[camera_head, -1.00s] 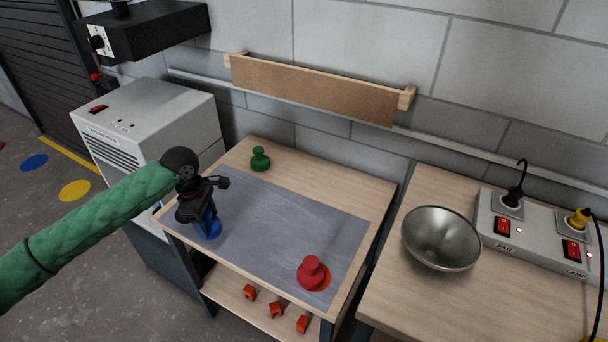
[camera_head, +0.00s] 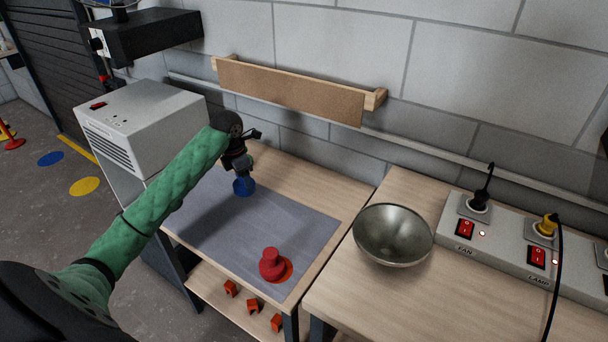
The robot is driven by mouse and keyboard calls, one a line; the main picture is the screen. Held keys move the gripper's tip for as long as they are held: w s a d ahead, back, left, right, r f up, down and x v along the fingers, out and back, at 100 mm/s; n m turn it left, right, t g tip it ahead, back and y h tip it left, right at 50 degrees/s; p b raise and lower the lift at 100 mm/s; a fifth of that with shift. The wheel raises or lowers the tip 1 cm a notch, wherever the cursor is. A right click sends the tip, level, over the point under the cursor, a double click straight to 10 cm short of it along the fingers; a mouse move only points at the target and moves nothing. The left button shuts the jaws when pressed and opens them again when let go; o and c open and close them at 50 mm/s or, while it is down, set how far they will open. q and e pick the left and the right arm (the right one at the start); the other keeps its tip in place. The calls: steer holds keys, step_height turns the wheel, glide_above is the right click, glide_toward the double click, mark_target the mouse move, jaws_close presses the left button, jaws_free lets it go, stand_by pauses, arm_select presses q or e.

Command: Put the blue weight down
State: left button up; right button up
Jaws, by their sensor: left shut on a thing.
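The blue weight (camera_head: 244,187) is in my left gripper (camera_head: 240,169), which is shut on its upper part. It shows at the back part of the grey mat (camera_head: 300,229) on the wooden table. I cannot tell whether its base touches the surface or hangs just above it. A red weight (camera_head: 271,264) stands upright on an orange-red spot at the mat's front right corner. My right gripper is not in view.
A metal bowl (camera_head: 392,235) stands on the right-hand table beside a switch panel (camera_head: 500,246) with plugs and cables. A grey machine (camera_head: 145,122) stands left of the mat table. Several orange pieces (camera_head: 252,305) lie on the lower shelf. The mat's middle is clear.

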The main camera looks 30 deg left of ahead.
arm_select(q)
steer(key=shift+s+a+f+n, duration=0.1)
steer(key=shift+a+n, duration=0.2)
steer(key=shift+n, duration=0.1)
steer(key=shift+w+d, duration=0.1)
steer(key=shift+w, duration=0.1)
steer(key=p, duration=0.5)
glide_above(283, 174)
steer(key=s, duration=0.1)
steer(key=shift+s+f+p, duration=0.1)
steer(key=shift+f+p, duration=0.75)
steer(key=shift+f, duration=1.2)
steer(key=shift+w+f+p, duration=0.2)
steer(key=shift+f+p, duration=0.15)
steer(key=shift+f, duration=0.35)
steer(key=shift+w+f+p, duration=0.2)
steer(key=shift+f+p, duration=0.1)
steer(key=shift+f, duration=0.35)
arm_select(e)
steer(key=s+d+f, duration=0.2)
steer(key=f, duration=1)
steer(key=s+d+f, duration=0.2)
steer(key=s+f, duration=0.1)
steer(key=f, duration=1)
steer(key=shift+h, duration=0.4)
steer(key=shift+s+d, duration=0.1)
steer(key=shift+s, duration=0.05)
